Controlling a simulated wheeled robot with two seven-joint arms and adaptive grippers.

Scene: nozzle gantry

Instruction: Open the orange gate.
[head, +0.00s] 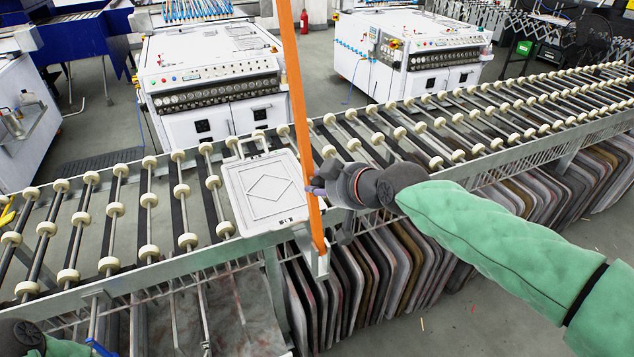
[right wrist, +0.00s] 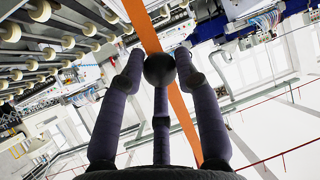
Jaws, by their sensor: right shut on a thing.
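The orange gate (head: 298,90) is a long flat bar in the head view. It rises from a pale bracket at the conveyor's front edge and runs up out of the top of the picture. My right gripper (head: 316,189) is at the lower part of the bar, shut on it. In the right wrist view the orange gate (right wrist: 184,108) passes behind the fingers of my right gripper (right wrist: 158,62). A dark ball sits between the fingertips; whether it belongs to the gate I cannot tell. Only part of my left arm shows at the lower left corner.
A white plate-like case (head: 268,190) with a handle lies on the roller conveyor (head: 120,215), just left of the gate. Several dark panels (head: 375,270) stand under the conveyor. White machines (head: 215,75) stand behind it. The rollers to the right are clear.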

